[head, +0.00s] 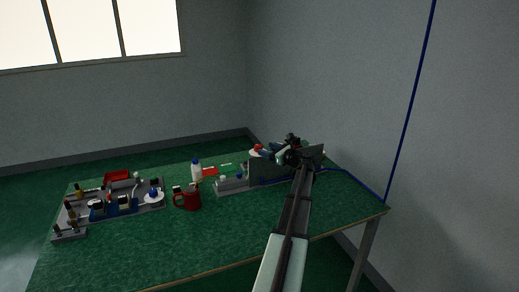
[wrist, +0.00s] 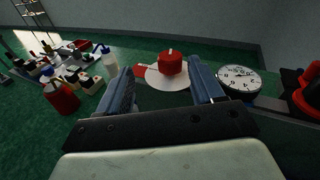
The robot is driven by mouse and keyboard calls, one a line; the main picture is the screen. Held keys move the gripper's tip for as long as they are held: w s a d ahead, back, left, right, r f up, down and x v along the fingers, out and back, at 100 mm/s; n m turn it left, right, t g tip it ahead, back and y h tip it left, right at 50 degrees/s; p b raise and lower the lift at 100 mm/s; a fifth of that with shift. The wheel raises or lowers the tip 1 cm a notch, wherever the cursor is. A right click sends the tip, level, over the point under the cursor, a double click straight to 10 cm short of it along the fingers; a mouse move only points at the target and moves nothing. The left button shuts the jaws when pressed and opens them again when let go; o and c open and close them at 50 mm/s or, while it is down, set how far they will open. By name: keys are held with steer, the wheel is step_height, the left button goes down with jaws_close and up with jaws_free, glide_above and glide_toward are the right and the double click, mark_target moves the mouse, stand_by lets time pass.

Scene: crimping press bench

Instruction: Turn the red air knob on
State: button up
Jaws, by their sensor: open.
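The red air knob (wrist: 172,65) shows in the wrist view with a small pale mark on its top. A white round plate (wrist: 167,80) lies under it, with a red tab to its left. My gripper (wrist: 160,77) is open, with one blue-grey finger on each side of the knob in the picture; I cannot tell whether either finger touches it. In the head view my gripper (head: 290,150) is at the far right part of the bench, and a red part (head: 257,147) shows just left of it, perhaps the knob.
A round dial gauge (wrist: 239,80) stands right of the knob, with a red and black part (wrist: 307,90) at the right edge. The bench front (head: 200,245) is clear.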

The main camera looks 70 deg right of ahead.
steer(key=s+a+f+m+g+h, duration=0.3)
steer(key=a+m+h, duration=0.3)
steer(key=h, duration=0.1)
steer(key=x, duration=1.4)
steer(key=shift+s+d, duration=0.1)
steer(key=shift+r, duration=0.1)
steer(key=shift+c, duration=0.2)
steer(key=c, duration=0.9)
